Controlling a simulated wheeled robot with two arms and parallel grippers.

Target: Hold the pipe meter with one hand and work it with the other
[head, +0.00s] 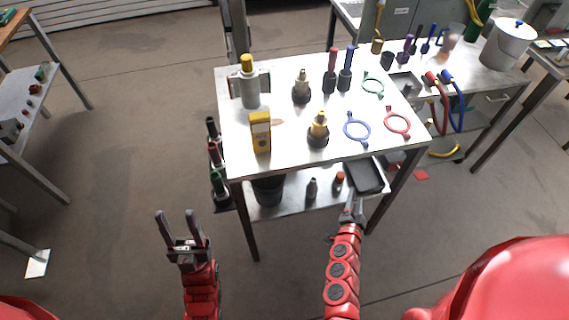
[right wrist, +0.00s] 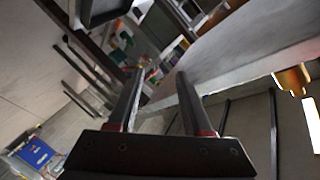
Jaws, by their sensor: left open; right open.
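A yellow handheld device (head: 260,132), which looks like the pipe meter, stands near the front left edge of the white-topped table. Its small face details are too small to read. A grey cylinder with a yellow cap (head: 249,85) stands behind it. My left gripper (head: 177,222) is open and empty, over the floor to the left of the table's front. My right gripper (head: 352,205) is low by the table's front right, near the lower shelf and apart from the device. In the right wrist view the two fingers of my right gripper (right wrist: 158,98) are apart with nothing held between them.
The table (head: 285,88) also holds two yellow-topped fittings (head: 318,130), a blue ring (head: 357,129), a red ring (head: 397,122), a green ring (head: 373,86) and upright tools. A black tray (head: 366,176) lies on the lower shelf.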

